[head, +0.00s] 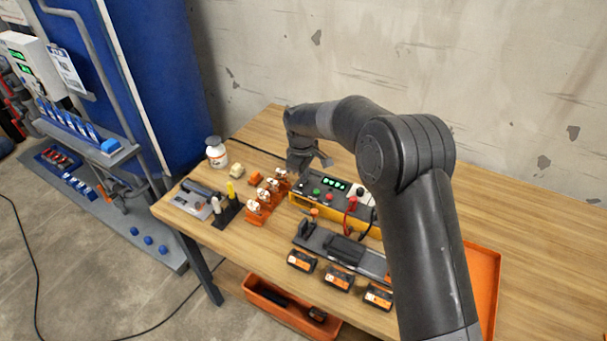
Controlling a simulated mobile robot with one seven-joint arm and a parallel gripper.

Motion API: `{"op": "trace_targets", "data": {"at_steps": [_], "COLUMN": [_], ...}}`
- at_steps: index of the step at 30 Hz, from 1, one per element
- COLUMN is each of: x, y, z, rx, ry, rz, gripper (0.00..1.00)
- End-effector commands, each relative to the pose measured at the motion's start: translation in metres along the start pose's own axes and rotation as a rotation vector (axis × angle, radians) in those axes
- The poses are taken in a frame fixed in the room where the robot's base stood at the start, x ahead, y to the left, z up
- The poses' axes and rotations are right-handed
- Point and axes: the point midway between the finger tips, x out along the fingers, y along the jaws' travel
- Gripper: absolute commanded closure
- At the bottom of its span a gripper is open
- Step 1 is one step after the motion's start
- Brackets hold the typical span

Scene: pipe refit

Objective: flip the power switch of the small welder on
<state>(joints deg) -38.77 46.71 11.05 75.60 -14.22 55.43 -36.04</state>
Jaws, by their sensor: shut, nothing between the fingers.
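A yellow and black box with a lit green display, which looks like the small welder (320,189), sits on the wooden table, with coloured knobs or buttons and red and black leads on its top. I cannot make out which of its small controls is the power switch or how it is set. My gripper (298,171) points down at the box's far left corner, shut and empty. The view is too small to tell whether it touches the box. My arm crosses in front of the box's right side and hides part of it.
Orange holders with white-topped parts (262,197) stand just left of the box. A dark charging rail (325,243) and several battery packs (338,277) lie in front. The table's right side looks mostly clear beyond an orange tray (485,285).

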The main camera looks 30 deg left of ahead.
Motion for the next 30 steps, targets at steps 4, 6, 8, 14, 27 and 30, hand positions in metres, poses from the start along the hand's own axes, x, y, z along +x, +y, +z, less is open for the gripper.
{"op": "trace_targets", "data": {"at_steps": [4, 6, 8, 14, 27, 30], "x": [0.003, 0.003, 0.003, 0.000, -0.004, -0.013], "y": [-0.002, -0.003, -0.005, -0.015, -0.017, -0.017], "z": [0.001, 0.001, 0.002, 0.002, 0.001, 0.001], "rx": [0.000, 0.000, 0.000, -0.001, -0.001, 0.000], "ry": [-0.004, -0.005, -0.006, -0.007, -0.003, -0.002], "rz": [-0.004, -0.005, -0.005, -0.007, -0.004, -0.002], "gripper": [1.00, 1.00, 1.00, 1.00, 1.00, 1.00]}}
